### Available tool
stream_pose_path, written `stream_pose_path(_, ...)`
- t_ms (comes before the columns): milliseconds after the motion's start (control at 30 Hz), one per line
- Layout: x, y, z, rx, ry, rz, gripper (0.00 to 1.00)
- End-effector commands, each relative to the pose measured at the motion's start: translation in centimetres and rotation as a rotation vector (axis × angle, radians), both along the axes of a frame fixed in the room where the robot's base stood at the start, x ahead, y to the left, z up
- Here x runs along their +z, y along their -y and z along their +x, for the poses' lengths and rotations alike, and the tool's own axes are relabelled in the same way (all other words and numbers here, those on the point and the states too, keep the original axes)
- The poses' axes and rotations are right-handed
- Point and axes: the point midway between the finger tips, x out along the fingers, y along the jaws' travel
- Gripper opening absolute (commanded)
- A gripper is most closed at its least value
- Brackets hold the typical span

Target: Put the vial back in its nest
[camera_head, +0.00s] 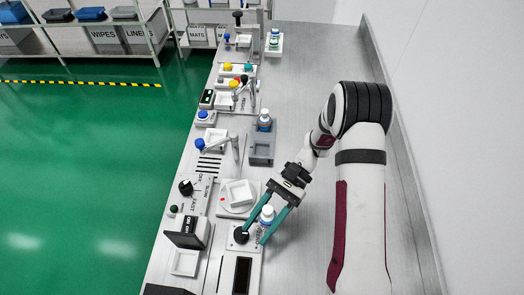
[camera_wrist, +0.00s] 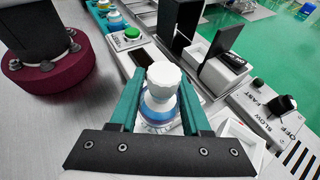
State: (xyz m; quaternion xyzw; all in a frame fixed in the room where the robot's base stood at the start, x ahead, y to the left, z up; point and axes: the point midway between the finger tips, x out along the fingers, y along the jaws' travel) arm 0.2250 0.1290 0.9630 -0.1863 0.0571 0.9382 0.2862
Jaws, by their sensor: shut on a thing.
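A white-capped vial with a blue band (camera_head: 266,214) is between the teal fingers of my gripper (camera_head: 254,236), near the front of the row of devices. In the wrist view the vial (camera_wrist: 164,92) stands roughly upright between both fingers (camera_wrist: 161,80), which are shut on it. Its base is partly hidden, so I cannot tell whether it touches anything below. I cannot tell which holder is the vial's nest.
A dial panel marked OFF, SLOW and FAST (camera_head: 195,200) lies left. An upright black panel (camera_head: 188,232) stands front left. A grey block (camera_head: 262,148) and another bottle (camera_head: 264,121) are farther back. The bench's right side (camera_head: 310,75) is clear beyond my arm.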

Motion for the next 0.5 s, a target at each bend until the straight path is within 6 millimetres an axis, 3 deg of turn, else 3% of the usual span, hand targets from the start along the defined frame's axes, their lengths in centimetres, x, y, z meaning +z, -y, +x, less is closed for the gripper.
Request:
stream_pose_path(267, 0.8, -2.0, 6.8, -0.442, 0.002, 0.000, 0.00)
stream_pose_path(500, 2.3, -1.0, 14.5, -0.864, 0.002, -0.001, 0.00)
